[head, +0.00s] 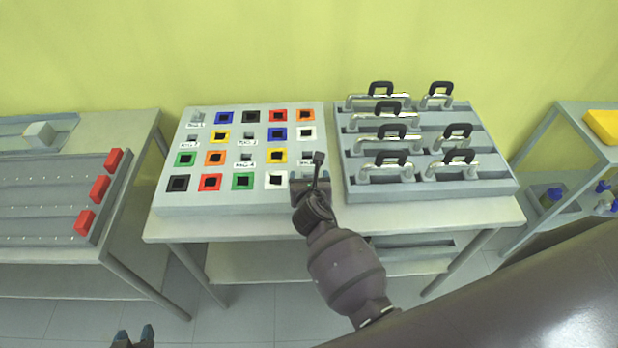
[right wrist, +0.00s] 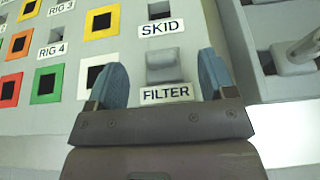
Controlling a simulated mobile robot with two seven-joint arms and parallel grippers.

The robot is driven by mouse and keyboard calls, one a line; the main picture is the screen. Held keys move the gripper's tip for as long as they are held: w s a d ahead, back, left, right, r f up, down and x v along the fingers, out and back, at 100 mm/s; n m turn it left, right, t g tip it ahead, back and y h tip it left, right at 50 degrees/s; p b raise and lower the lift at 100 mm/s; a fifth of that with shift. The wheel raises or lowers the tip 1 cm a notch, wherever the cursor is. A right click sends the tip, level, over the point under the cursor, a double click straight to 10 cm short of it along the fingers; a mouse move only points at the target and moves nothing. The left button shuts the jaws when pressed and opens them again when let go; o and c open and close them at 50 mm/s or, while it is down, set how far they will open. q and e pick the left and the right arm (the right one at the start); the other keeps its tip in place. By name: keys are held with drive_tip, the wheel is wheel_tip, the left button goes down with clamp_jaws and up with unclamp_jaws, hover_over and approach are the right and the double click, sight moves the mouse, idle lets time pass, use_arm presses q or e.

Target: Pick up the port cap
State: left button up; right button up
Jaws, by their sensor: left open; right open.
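No piece is marked as the port cap, so I cannot tell which one it is. A small grey block (right wrist: 165,67) with a raised top sits on the panel above the FILTER label (right wrist: 166,94). My right gripper (head: 310,177) is over the front right corner of the panel. In the right wrist view its blue fingers (right wrist: 162,82) are open, one on each side of the grey block, with gaps. Whether they reach its height is unclear. In the head view the arm hides this spot. My left gripper (head: 133,337) is open and empty, low at the bottom left.
The grey panel (head: 235,203) bears several coloured square frames with dark centres and labelled places. To its right a grey rack (head: 345,165) holds several metal handles with black grips. A left table carries red blocks (head: 99,188). A shelf (head: 590,108) stands at far right.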

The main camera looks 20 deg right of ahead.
drive_tip(key=shift+x, duration=0.8)
drive_tip(key=shift+f, duration=0.1)
drive_tip(key=c, duration=1)
